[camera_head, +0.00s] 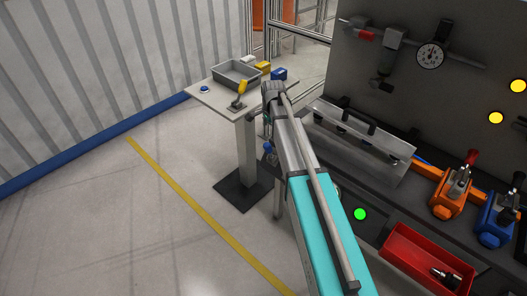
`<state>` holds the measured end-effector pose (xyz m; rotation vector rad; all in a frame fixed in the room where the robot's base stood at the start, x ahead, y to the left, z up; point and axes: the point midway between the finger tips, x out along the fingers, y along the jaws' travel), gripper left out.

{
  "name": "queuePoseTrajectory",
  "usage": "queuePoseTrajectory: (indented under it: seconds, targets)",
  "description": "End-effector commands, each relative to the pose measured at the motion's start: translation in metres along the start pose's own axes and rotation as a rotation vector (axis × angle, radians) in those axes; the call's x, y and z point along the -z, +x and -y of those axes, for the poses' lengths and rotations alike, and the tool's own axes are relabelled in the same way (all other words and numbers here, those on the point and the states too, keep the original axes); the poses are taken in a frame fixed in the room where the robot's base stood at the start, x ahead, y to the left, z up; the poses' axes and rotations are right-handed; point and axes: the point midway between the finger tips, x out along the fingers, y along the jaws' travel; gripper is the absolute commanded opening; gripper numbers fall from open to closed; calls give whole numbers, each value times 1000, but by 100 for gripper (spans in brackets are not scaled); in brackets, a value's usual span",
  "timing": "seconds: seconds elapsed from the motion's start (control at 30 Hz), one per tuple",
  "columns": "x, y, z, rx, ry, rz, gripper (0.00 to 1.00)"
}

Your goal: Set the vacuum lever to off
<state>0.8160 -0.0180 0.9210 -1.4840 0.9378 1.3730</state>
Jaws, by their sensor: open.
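A yellow-handled lever (242,88) stands upright on a small pale table (212,95) left of centre. A valve with a red handle (359,33) is on the dark upright panel (455,90) at the upper right, left of a round dial gauge (431,55). I see no readable label, so I cannot tell which of these is the vacuum lever or which setting it has. My arm reaches up from the bottom centre, its far end beside the small table's right edge.
A grey tray (218,76), a blue box (279,73) and a yellow block (263,67) share the small table. Right of my arm are a metal cover (372,152), orange (449,196) and blue (492,225) clamps and a red bin (402,263). The left floor is open.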

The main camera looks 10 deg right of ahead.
Motion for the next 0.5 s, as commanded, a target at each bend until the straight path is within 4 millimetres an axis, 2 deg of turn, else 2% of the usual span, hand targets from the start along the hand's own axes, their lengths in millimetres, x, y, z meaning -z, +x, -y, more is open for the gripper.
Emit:
queuePoseTrajectory:
  seconds: [0.27,0.5]
  targets:
    - [1,10,0,0,0,0,81]
    - [1,27,-1,0,0,0,81]
